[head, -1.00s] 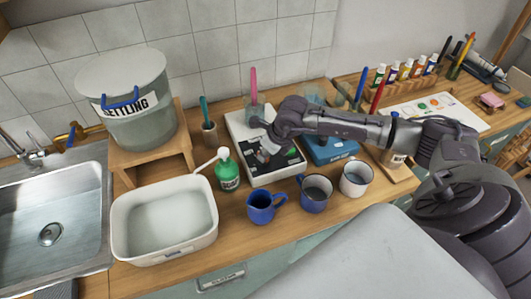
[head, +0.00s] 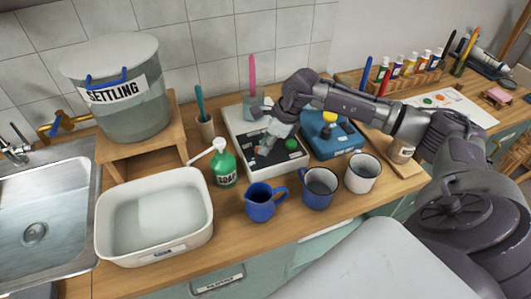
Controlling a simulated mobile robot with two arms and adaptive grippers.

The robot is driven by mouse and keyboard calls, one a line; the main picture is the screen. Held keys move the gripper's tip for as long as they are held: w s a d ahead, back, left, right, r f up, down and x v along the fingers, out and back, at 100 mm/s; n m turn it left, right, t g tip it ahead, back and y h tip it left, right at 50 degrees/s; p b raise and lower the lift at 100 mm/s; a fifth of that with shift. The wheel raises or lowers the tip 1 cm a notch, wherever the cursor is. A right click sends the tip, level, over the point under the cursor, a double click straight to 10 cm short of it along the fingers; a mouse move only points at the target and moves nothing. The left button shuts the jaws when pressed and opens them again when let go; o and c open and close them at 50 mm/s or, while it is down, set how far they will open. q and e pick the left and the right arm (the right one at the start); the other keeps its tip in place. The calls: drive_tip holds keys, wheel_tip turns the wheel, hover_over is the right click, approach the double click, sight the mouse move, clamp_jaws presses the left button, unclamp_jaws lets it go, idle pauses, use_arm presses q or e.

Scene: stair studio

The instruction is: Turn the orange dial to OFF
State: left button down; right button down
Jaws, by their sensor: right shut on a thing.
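My right gripper (head: 266,146) reaches down onto the dark top panel of a white box-shaped device (head: 243,148) on the wooden counter. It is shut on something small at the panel. A small reddish-orange bit shows at the fingertips, likely the orange dial, but the fingers hide most of it. I cannot read its setting or any OFF mark. A green round button (head: 291,144) sits on the same panel, right of the fingers. My left gripper is not in view.
A blue device (head: 335,142) with a yellow knob (head: 330,117) stands right of the white one. A white basin (head: 112,232) and sink are at left.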

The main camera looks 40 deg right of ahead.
drive_tip(key=n+b, duration=0.1)
drive_tip(key=n+g+b, duration=0.1)
drive_tip(key=n+b, duration=0.1)
drive_tip(key=shift+w+f+n+y, duration=0.2)
drive_tip(key=shift+n+y, duration=0.1)
drive_tip(key=shift+y, duration=0.1)
drive_tip(key=shift+w+d+r+n+g+b, duration=0.1)
drive_tip(key=shift+n+g+b, duration=0.25)
drive_tip(key=shift+n+b, duration=0.45)
drive_tip(key=shift+r+n+g+b, duration=0.1)
drive_tip(key=shift+n+g+b, duration=0.35)
drive_tip(key=shift+n, duration=0.65)
drive_tip(key=c, duration=1.2)
unclamp_jaws()
